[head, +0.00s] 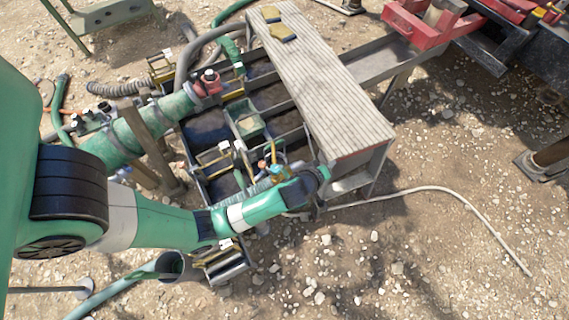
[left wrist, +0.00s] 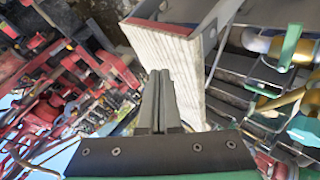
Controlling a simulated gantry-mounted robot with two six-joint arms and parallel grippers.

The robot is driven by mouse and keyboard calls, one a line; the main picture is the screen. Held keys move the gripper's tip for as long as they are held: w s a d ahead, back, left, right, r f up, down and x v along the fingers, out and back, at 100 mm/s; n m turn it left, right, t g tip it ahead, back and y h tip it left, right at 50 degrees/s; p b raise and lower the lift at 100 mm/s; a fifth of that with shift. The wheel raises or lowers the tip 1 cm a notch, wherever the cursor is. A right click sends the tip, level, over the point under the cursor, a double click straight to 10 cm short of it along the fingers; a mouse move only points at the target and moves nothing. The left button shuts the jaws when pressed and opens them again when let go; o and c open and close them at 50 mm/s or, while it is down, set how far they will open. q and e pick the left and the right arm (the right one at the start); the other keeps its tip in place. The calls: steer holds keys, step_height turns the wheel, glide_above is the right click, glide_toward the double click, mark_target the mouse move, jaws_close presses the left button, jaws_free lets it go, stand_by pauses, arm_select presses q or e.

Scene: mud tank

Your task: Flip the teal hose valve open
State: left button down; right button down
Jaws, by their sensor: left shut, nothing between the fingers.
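My left arm reaches in from the left over the mud tank (head: 205,135), and its wrist end is at the tank's right side near the bench leg. Its fingers are not clear in the head view. In the left wrist view my left gripper (left wrist: 160,88) is shut and empty, with its fingers side by side. A yellow and teal fitting (head: 275,170) stands beside my forearm. In the left wrist view a green lever-like part (left wrist: 290,46) by a brass pipe is at the upper right, apart from the fingers. I cannot tell for certain which part is the teal hose valve.
A ribbed grey bench top (head: 320,80) spans the tank's right side; it also shows beyond the fingers in the left wrist view (left wrist: 170,65). A pale hose (head: 450,192) lies on open gravel at right. Red machinery (head: 420,25) stands at upper right.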

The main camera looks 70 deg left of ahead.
mark_target(287, 176)
arm_select(q)
steer(key=s+a+f+n+g, duration=0.1)
steer(key=s+f+g, duration=0.3)
steer(key=s+f, duration=1.2)
steer(key=shift+s+a+g+b, duration=0.3)
steer(key=shift+g+b, duration=0.05)
steer(key=shift+g, duration=0.05)
steer(key=shift+f, duration=0.15)
steer(key=b+x, duration=0.7)
steer(key=x, duration=0.3)
steer(key=shift+b, duration=0.35)
steer(key=shift+w+a, duration=0.2)
steer(key=shift+a, duration=0.05)
